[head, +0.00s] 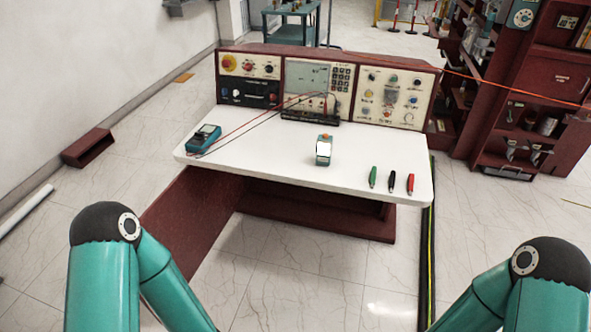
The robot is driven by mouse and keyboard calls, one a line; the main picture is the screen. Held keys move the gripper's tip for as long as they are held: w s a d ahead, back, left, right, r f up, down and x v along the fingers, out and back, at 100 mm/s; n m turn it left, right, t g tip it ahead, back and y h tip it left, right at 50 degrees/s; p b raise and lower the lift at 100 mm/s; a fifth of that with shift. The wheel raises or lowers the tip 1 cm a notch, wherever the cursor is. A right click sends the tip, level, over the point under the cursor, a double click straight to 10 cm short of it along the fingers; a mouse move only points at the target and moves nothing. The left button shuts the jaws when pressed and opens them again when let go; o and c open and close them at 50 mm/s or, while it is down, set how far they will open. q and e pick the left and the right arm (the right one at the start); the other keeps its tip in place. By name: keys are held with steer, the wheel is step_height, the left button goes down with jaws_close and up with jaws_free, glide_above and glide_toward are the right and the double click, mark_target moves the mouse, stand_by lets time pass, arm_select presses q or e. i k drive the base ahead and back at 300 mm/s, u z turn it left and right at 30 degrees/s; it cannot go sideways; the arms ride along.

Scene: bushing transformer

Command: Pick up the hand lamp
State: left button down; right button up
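The hand lamp (323,150) appears to be the small upright device with a pale front and an orange top, standing near the middle of the white tabletop (280,160). Nothing is touching it. My two teal arms show only at the lower left and lower right corners, well short of the table. Both of my grippers are outside the picture.
A blue multimeter (203,139) with red and black leads lies on the table's left. Green, black and red clips (391,181) lie near its right front edge. A control panel (330,88) stands along the back. A dark red cabinet (540,90) is at the right.

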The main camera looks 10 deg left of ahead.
mark_target(323, 147)
steer(key=u, duration=0.8)
steer(key=i, duration=1.7)
steer(key=z, duration=0.65)
